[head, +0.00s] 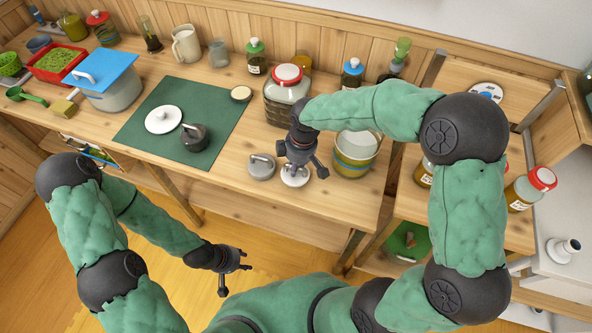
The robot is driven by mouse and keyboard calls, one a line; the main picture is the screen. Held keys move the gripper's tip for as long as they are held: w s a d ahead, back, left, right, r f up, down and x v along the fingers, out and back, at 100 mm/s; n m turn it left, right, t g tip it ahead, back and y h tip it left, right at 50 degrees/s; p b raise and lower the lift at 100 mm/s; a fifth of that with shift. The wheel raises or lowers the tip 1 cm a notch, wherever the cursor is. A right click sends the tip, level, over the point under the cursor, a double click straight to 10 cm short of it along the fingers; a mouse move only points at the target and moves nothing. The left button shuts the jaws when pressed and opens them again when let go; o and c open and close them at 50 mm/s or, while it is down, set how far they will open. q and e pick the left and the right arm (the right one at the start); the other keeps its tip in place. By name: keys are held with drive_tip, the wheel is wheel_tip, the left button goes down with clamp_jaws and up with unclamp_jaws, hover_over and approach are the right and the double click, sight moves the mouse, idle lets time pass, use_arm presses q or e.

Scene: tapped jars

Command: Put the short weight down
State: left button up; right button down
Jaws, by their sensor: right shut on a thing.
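My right gripper (300,165) points down near the table's front edge, shut on a small pale thing, likely the short weight (295,177). The gripper covers its top, and I cannot tell whether its underside touches the table. A grey weight with a handle (262,167) stands just left of it. A darker weight with a handle (195,138) stands on the green mat (150,133). My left gripper (236,272) is open and empty, low in front of the table.
A glass jar with a red lid (287,86) stands behind my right gripper. A striped bucket (355,153) is close on its right. A white lid (163,119) lies on the mat. The wooden table (233,186) is clear left of the grey weight.

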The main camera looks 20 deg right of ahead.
drive_tip(key=shift+f, duration=1.05)
drive_tip(key=shift+f+b, duration=0.15)
drive_tip(key=shift+b, duration=0.15)
drive_tip(key=c, duration=1.1)
unclamp_jaws()
drive_tip(key=r+p, duration=0.1)
drive_tip(key=r, duration=0.3)
drive_tip(key=r+p, duration=0.1)
drive_tip(key=r, duration=0.3)
drive_tip(key=s+d+r+p, duration=0.1)
drive_tip(key=r+p, duration=0.1)
drive_tip(key=r, duration=0.2)
drive_tip(key=shift+d+r, duration=0.1)
